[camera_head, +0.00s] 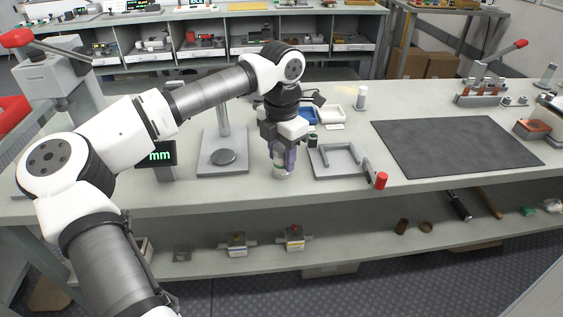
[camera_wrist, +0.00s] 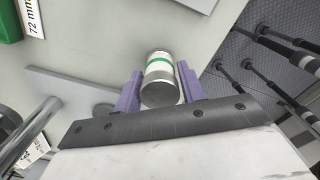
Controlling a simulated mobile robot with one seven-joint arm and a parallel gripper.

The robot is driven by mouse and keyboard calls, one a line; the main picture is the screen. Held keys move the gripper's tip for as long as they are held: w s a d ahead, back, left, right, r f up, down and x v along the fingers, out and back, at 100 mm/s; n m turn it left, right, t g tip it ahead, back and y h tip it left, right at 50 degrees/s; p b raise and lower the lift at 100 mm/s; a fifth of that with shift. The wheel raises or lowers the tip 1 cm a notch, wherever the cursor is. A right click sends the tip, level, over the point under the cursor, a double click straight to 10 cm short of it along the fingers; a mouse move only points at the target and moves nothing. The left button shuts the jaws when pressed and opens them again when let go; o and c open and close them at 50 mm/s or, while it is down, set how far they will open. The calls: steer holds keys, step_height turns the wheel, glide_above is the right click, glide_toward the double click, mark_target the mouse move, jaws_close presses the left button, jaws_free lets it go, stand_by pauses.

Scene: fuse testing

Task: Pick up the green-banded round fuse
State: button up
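The green-banded round fuse (camera_wrist: 159,78) is a white cylinder with a green band and a grey metal cap at its near end. It lies between the two purple fingers of my gripper (camera_wrist: 160,82) in the wrist view. The fingers flank it closely, and I cannot tell whether both press on it. In the head view my gripper (camera_head: 283,160) points down at the front of the bench, with the fuse (camera_head: 280,171) low between its fingers, mostly hidden. Whether the fuse rests on the bench or is slightly raised is unclear.
A grey stand with a round plate (camera_head: 224,158) is left of my gripper, beside an "mm" display (camera_head: 160,154). A grey frame fixture (camera_head: 340,160) and a red-knobbed lever (camera_head: 381,180) are close on the right. A dark mat (camera_head: 455,145) lies bare farther right.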

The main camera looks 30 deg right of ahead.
steer(key=c, duration=0.7)
steer(key=shift+r, duration=0.1)
